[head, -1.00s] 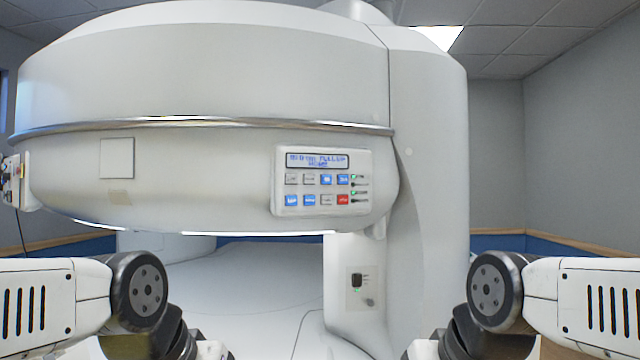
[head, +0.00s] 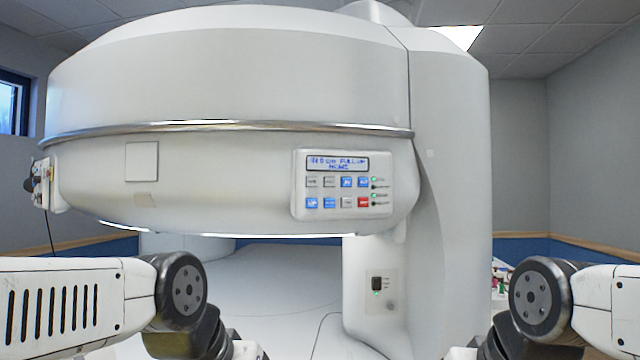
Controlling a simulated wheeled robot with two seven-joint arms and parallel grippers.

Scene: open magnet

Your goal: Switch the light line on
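The open magnet (head: 240,85) fills the middle of the view. A control panel (head: 342,184) is on its front, with a lit blue display (head: 338,163), several grey and blue buttons, one red button (head: 363,202) and small green lights at its right side. Which control belongs to the light line cannot be read. My arms come in at the lower left and lower right, apart from the magnet. Both grippers are out of view below the picture.
A fixture with a hanging cable (head: 42,185) is at the magnet's left side. A white table surface (head: 270,285) lies under the upper magnet part. Some small items (head: 499,275) are partly hidden behind my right arm. The wall at right is bare.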

